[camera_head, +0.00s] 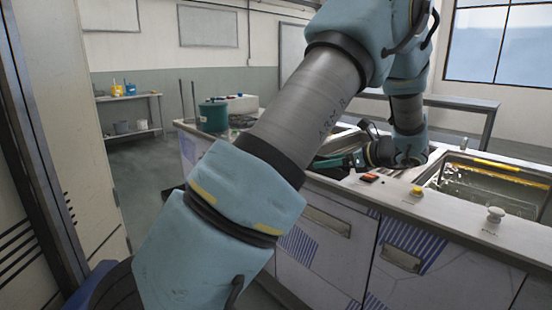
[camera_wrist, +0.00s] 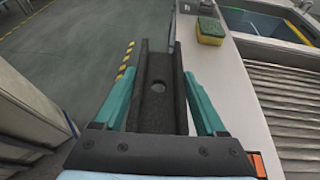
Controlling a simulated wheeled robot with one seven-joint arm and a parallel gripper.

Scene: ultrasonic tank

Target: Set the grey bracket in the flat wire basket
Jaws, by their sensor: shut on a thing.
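My gripper (camera_wrist: 158,82) has teal fingers and is shut on the grey bracket (camera_wrist: 158,118), a dark channel with raised side walls and a round hole in its floor. The bracket lies lengthwise between the fingers in the wrist view, pointing away from the wrist. In the head view my gripper (camera_head: 338,161) is over the near part of the counter, left of the tank, partly hidden by my arm. The bracket cannot be made out clearly there.
The counter (camera_wrist: 249,100) has a yellow-green sponge (camera_wrist: 210,31), a ribbed metal surface (camera_wrist: 285,88) and a blue-lined basin (camera_wrist: 262,24). In the head view a tank (camera_head: 490,182), a white knob (camera_head: 495,214) and a green pot (camera_head: 212,116) stand along it. Open floor (camera_wrist: 78,52) lies left.

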